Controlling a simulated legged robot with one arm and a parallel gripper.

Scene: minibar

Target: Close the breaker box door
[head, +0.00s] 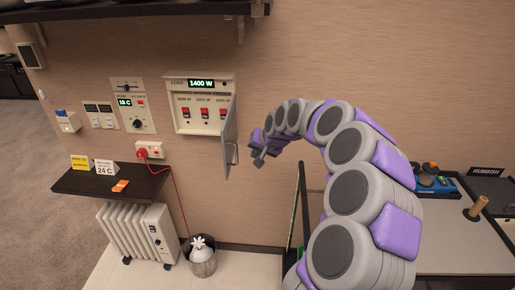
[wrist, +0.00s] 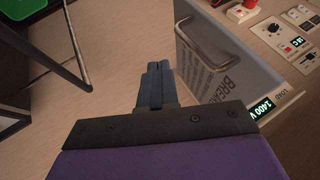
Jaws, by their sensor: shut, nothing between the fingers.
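The breaker box (head: 203,105) is on the wall at centre left in the head view, with red switches and a lit "1400 W" display. Its grey door (head: 230,137) stands open, swung out from the right side of the box. In the wrist view the door (wrist: 215,65) shows its metal handle (wrist: 208,42) and printed lettering; part of the box display (wrist: 262,106) shows at lower right. My gripper (head: 258,160) is to the right of the door in the head view. In the wrist view my gripper (wrist: 158,68) is shut and empty, beside the door; contact cannot be told.
A dark shelf (head: 105,181) with small cards is on the wall at left, above a white radiator (head: 138,232). A metal bin (head: 202,262) stands on the floor below the box. A counter (head: 465,245) with items is at right.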

